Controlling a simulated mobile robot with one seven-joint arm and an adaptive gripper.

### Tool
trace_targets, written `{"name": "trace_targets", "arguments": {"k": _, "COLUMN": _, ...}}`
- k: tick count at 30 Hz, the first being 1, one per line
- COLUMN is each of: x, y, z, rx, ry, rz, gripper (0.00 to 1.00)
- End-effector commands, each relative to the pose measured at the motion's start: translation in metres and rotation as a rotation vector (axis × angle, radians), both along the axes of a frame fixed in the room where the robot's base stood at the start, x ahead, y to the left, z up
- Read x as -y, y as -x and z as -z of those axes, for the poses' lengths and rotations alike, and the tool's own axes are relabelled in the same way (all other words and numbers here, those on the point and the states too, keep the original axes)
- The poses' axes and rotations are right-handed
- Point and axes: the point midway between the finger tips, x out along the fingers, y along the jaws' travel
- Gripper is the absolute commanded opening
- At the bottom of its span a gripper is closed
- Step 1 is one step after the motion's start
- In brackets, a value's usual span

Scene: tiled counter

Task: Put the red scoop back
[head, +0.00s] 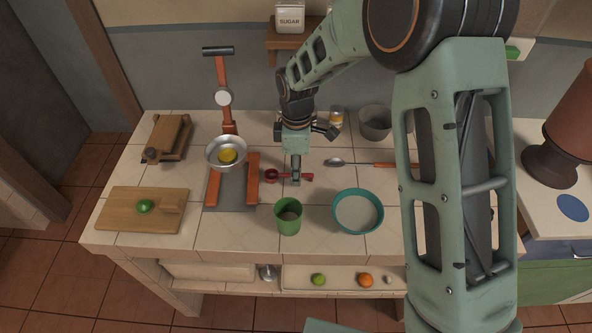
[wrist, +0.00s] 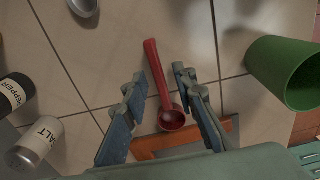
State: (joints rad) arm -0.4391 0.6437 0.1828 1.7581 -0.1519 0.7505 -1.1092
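The red scoop (head: 272,176) lies on the tiled counter, right of the scale with the orange frame. In the wrist view the scoop (wrist: 172,119) lies between my two fingers, its round bowl nearer my palm and its handle pointing away. My gripper (head: 296,182) points down over the scoop and hides part of its handle in the head view. In the wrist view my gripper (wrist: 158,84) is open, with a gap between each finger and the scoop. I cannot tell how high the fingertips are above the counter.
A green cup (head: 288,222) and a teal-rimmed bowl (head: 358,211) stand in front. The scale (head: 250,190) with a metal pan (head: 212,146) is on the left. A spoon (head: 335,162) lies behind right. Salt (wrist: 38,142) and pepper (wrist: 14,92) shakers show in the wrist view.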

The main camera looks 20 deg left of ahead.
Motion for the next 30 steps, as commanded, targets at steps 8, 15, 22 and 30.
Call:
{"name": "trace_targets", "arguments": {"k": 8, "x": -0.001, "y": -0.002, "z": -0.054, "rx": 0.004, "ry": -0.003, "rz": 0.001, "gripper": 0.26}}
{"name": "trace_targets", "arguments": {"k": 15, "x": 0.000, "y": -0.001, "z": -0.101, "rx": 0.004, "ry": -0.001, "rz": 0.000, "gripper": 0.26}}
{"name": "trace_targets", "arguments": {"k": 22, "x": 0.001, "y": -0.001, "z": -0.120, "rx": 0.001, "ry": 0.001, "rz": 0.000, "gripper": 0.26}}
{"name": "trace_targets", "arguments": {"k": 30, "x": 0.001, "y": 0.000, "z": -0.121, "rx": 0.000, "ry": 0.001, "rz": 0.000, "gripper": 0.26}}
